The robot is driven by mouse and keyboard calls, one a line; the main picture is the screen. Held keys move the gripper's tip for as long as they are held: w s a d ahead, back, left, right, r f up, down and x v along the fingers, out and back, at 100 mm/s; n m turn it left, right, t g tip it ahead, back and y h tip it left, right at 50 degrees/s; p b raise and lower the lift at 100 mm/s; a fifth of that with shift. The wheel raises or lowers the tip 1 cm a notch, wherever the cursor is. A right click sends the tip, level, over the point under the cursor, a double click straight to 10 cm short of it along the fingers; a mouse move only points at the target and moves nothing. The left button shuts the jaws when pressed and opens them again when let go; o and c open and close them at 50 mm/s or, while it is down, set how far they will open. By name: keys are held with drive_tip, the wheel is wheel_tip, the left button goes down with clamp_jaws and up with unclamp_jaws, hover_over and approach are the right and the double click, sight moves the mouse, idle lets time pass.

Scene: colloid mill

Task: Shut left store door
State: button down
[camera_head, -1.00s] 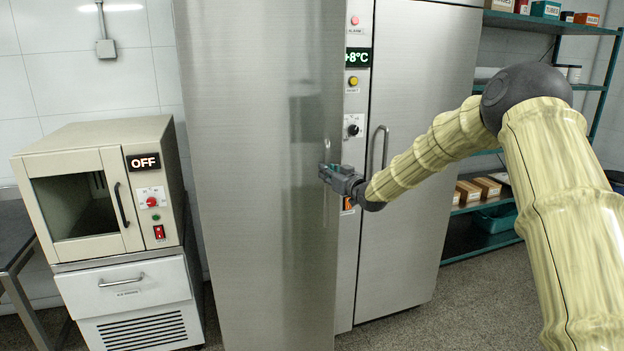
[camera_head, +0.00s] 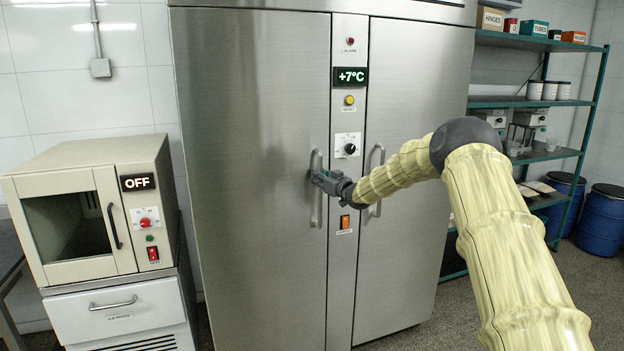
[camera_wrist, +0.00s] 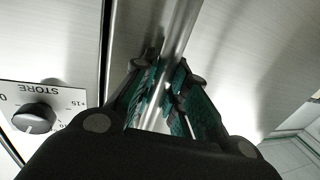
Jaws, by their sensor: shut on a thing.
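The left store door (camera_head: 255,170) is a tall brushed-steel panel in the head view. It lies about flush with the centre panel and looks closed or very nearly so; I cannot tell whether it is fully seated. Its vertical bar handle (camera_head: 316,205) is at its right edge. My gripper (camera_head: 316,178) is at that handle, and in the wrist view my gripper (camera_wrist: 165,95) has its green-padded fingers shut around the handle bar (camera_wrist: 176,50). Part of the bar is hidden by the fingers.
The centre panel holds a +7°C display (camera_head: 350,77), a yellow button and a store knob (camera_head: 350,148). The right store door (camera_head: 415,130) is shut. A beige oven marked OFF (camera_head: 90,210) stands left. Shelving (camera_head: 525,103) and blue drums (camera_head: 602,222) are at right.

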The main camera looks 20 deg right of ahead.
drive_tip(key=shift+w+d+r, duration=0.1)
drive_tip(key=shift+w+r, duration=0.05)
drive_tip(key=shift+r, duration=0.15)
drive_tip(key=c, duration=1.8)
unclamp_jaws()
drive_tip(key=o, duration=0.4)
drive_tip(key=shift+w+d+f, duration=0.1)
drive_tip(key=shift+w+f, duration=0.1)
drive_tip(key=shift+f, duration=0.1)
drive_tip(key=shift+s, duration=0.2)
drive_tip(key=s, duration=0.4)
drive_tip(key=s+d, duration=0.1)
drive_tip(key=s, duration=0.6)
drive_tip(key=shift+s+d, duration=0.3)
